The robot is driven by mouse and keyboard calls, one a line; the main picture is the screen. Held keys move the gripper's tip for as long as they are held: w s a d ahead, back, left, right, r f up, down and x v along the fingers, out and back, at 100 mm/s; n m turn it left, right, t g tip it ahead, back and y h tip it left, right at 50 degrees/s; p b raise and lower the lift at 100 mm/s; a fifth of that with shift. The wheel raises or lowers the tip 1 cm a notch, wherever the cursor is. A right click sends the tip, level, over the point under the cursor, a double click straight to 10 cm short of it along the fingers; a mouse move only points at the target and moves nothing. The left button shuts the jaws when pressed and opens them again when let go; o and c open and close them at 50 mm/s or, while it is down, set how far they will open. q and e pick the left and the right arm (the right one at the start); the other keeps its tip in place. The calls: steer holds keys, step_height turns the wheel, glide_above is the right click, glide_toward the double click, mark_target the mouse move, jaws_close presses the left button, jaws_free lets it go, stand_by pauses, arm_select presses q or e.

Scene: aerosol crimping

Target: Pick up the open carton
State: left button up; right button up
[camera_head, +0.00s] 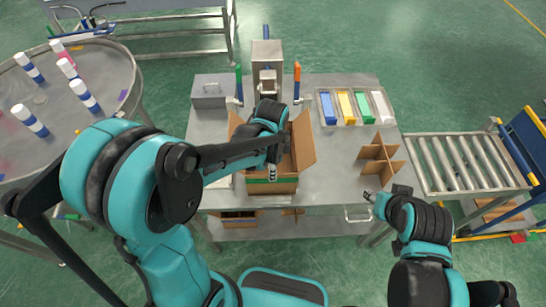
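The open carton (286,188) is a brown cardboard box with a green stripe on its front face. It stands upright on the metal table near the front edge, with flaps spread to the left and right. My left gripper (272,174) points down at the carton's front wall, and I cannot tell whether it touches it. My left arm hides much of the carton's inside and left side. Whether the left fingers are open or shut is unclear. My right gripper (369,197) is by the table's front right edge, apart from the carton; its fingers are too small to read.
A cardboard divider (380,155) stands right of the carton. Colored bins (345,107) lie behind it. A crimping machine (267,60) and grey box (212,91) stand at the back. A roller conveyor (465,163) is right; a round table (115,75) with several cans is left.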

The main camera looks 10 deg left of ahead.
arm_select(q)
steer(key=f, duration=0.1)
steer(key=b, duration=0.6)
glide_above(272, 187)
step_height(272, 187, down, 5)
step_height(272, 187, down, 8)
steer(key=b, duration=0.3)
steer(key=shift+w+a+r, duration=0.1)
steer(key=shift+r, duration=0.05)
jaws_close()
